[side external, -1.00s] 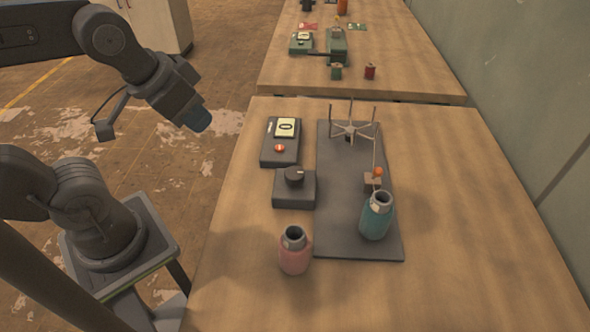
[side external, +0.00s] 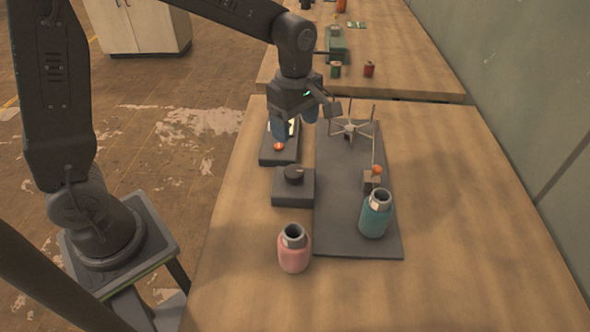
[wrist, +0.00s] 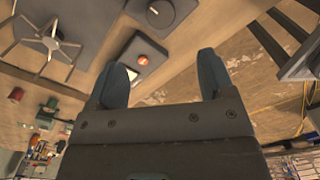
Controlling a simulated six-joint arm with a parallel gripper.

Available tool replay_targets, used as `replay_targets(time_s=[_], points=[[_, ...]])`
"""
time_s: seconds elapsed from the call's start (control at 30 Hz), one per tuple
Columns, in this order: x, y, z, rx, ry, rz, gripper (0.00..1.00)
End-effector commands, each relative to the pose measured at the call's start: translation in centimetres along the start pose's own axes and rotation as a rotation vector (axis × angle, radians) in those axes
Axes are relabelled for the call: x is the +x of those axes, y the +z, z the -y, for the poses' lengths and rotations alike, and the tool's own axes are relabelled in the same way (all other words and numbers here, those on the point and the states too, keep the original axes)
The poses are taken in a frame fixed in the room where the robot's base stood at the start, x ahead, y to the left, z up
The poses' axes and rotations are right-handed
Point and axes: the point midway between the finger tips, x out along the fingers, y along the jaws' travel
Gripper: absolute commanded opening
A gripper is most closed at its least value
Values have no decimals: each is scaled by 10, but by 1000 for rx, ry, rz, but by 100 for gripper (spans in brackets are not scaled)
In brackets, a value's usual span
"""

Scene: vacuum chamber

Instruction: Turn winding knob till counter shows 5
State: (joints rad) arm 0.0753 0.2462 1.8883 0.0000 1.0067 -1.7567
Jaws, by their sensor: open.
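The winding knob (side external: 293,173) is a dark round dial on a grey block on the near left side of the table; it also shows at the top of the wrist view (wrist: 160,12). The counter (side external: 293,127) is a pale display on a dark box behind the knob. My gripper partly hides it and its number is not readable. A red button (side external: 279,147) sits on the same box and shows in the wrist view (wrist: 143,60). My gripper (side external: 296,128) hangs above the counter box, behind the knob. Its blue-grey fingers (wrist: 166,75) are apart with nothing between them.
A spoked metal frame (side external: 350,128) stands on a dark plate (side external: 335,225) right of my gripper. A teal bottle (side external: 375,214) stands on the plate's near end. A pink bottle (side external: 294,250) stands in front of the knob. The table's right side is clear.

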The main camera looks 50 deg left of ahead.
Motion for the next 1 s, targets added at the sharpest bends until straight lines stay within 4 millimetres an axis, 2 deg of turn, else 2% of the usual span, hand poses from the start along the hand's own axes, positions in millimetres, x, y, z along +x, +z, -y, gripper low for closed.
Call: replay_targets(time_s=[0.17,0.5,0.7,0.83,1.0], points=[[20,0,1,-4,-6,-1,75],[89,0,1,-2,-6,-1,75],[121,0,1,-2,-5,-1,75],[132,0,1,-2,-3,-1,75],[136,0,0,-2,0,0,75]])
